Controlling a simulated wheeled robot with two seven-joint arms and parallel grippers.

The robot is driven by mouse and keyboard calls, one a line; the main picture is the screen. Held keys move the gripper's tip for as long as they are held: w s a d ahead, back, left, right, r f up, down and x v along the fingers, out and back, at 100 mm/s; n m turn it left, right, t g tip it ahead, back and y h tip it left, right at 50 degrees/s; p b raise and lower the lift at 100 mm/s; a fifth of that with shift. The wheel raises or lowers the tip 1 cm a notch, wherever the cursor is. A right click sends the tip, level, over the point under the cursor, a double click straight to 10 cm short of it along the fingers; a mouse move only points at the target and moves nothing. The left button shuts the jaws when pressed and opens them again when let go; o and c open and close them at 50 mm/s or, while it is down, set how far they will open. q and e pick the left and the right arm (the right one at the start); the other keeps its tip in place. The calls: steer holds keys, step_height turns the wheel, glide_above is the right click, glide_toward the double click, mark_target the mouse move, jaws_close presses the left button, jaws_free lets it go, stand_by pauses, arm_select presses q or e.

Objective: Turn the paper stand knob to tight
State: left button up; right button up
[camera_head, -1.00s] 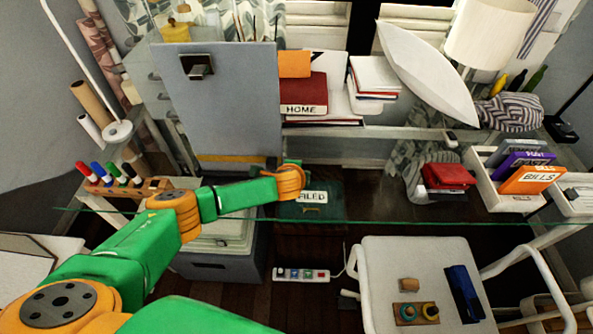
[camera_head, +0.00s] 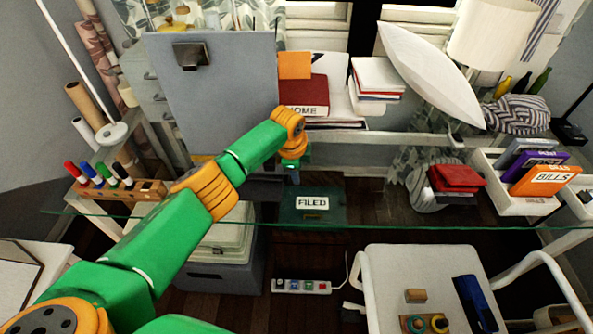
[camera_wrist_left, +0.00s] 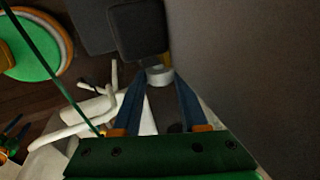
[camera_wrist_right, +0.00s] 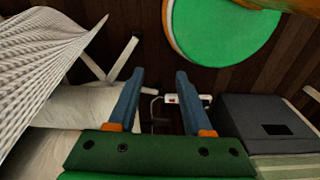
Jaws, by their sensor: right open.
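The paper stand (camera_head: 215,100) is a tall grey board with a dark clip at its top. In the head view my left gripper is at the board's lower right edge, mostly hidden by its own wrist. The left wrist view shows the board's grey face along the right. There a small pale round knob (camera_wrist_left: 160,76), beside a dark block, sits between the fingertips of my left gripper (camera_wrist_left: 158,72). Those fingers look apart; contact with the knob is unclear. My right gripper (camera_wrist_right: 160,74) is open and empty, seen only in its wrist view.
The glass desk holds a marker rack (camera_head: 115,188) at left, a red HOME binder (camera_head: 303,94) behind my left wrist, and a white tray (camera_head: 500,196) of folders at right. A white chair (camera_head: 395,275) stands in front.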

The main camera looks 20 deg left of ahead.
arm_select(q)
steer(key=shift+o, duration=0.4)
steer(key=shift+w+f, duration=0.1)
steer(key=shift+r, duration=0.4)
steer(key=p+v, duration=0.1)
steer(key=v, duration=0.5)
